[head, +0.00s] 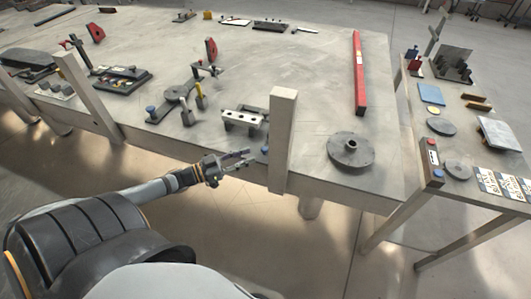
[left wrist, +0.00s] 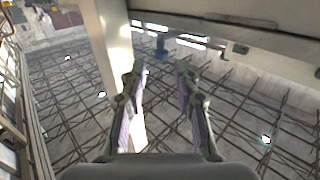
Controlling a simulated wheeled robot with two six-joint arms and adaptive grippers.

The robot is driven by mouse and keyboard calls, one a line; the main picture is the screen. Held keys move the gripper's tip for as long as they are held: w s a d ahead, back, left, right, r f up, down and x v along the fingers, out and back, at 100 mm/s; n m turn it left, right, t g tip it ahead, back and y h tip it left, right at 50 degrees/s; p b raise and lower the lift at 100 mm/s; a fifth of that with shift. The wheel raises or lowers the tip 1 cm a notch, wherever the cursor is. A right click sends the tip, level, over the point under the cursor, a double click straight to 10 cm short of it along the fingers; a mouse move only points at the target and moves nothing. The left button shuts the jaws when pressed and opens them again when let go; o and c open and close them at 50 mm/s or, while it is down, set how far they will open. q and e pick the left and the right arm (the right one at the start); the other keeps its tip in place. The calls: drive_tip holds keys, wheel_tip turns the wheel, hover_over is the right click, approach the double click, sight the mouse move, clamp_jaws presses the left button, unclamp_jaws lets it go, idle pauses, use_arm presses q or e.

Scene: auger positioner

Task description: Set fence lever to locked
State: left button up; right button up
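A small blue knob (head: 265,150) shows at the table's front edge, just left of an upright beige post; I take it as the fence lever's end, but its lever arm is not clear. In the left wrist view the blue knob (left wrist: 161,42) appears beyond and between the fingertips, apart from them. My left gripper (head: 250,160) is open and empty, in front of the table edge, close to the knob. Its two spread fingers also show in the left wrist view (left wrist: 162,75). My right gripper is not in view. Whether the lever is locked cannot be told.
The beige post (head: 283,140) stands right beside the left gripper. A grey block with holes (head: 242,118) lies behind the edge. A round grey disc (head: 350,150) and a red bar (head: 359,75) are to the right. Floor in front is free.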

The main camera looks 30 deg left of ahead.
sight(265, 148)
use_arm(q)
drive_tip(key=b+x, duration=0.1)
drive_tip(key=x, duration=0.2)
drive_tip(key=b+x, duration=0.2)
drive_tip(key=x, duration=0.1)
drive_tip(key=shift+w+d+f, duration=0.1)
drive_tip(key=shift+w+f, duration=0.15)
drive_tip(key=shift+w+d+r+b, duration=0.2)
drive_tip(key=shift+w+b, duration=0.1)
drive_tip(key=shift+w, duration=0.1)
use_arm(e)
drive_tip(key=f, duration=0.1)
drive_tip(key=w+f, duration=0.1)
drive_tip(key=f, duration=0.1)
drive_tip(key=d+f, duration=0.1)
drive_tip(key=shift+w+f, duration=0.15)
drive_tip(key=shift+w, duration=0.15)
use_arm(q)
drive_tip(key=shift+c, duration=0.4)
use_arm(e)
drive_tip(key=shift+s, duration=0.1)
use_arm(q)
clamp_jaws()
